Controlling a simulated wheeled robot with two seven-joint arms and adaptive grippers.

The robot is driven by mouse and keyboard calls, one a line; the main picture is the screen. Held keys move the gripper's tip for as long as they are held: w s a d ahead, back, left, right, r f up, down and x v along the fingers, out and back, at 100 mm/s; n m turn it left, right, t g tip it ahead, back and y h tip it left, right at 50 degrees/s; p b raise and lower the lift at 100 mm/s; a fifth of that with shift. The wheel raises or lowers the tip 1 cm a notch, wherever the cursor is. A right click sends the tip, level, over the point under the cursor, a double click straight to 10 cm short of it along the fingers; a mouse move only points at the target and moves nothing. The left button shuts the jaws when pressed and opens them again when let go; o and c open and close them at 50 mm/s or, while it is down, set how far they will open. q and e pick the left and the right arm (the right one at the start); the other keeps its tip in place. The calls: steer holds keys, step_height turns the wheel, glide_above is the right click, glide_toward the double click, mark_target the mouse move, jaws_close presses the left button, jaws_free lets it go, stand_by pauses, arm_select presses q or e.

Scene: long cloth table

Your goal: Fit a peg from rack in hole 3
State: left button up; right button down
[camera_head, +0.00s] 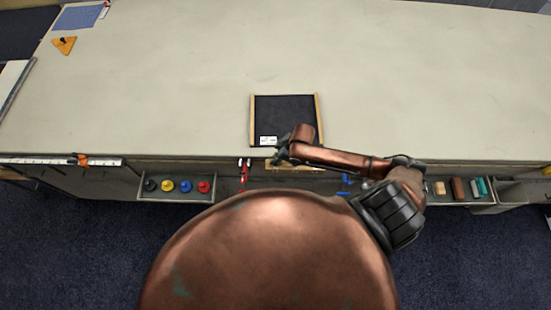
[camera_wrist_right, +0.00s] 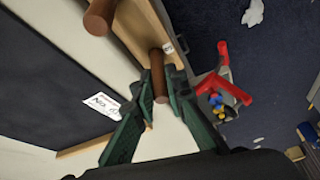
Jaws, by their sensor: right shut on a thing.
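My right gripper (camera_head: 281,157) is at the table's front edge, just below the dark board, in the head view. In the right wrist view its green fingers (camera_wrist_right: 161,88) are shut on a brown round peg (camera_wrist_right: 157,68). The peg's far end meets a light wooden strip (camera_wrist_right: 142,25), which looks like the rack; I cannot tell whether it is still seated. A second brown peg (camera_wrist_right: 100,17) stands on the strip. The strip shows partly in the head view (camera_head: 295,167), behind my arm. I cannot make out hole 3. My left gripper is out of view.
A dark wood-framed board (camera_head: 285,108) with a white label lies on the table (camera_head: 180,90). A tray of coloured knobs (camera_head: 178,186) hangs at the front left, small blocks (camera_head: 458,188) at the front right. The tabletop around the board is clear.

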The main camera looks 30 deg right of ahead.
steer(key=shift+f, duration=0.1)
steer(key=c, duration=1.9)
jaws_free()
steer(key=shift+c, duration=0.2)
steer(key=v, duration=1.2)
steer(key=shift+b, duration=0.45)
steer(key=shift+a, duration=0.1)
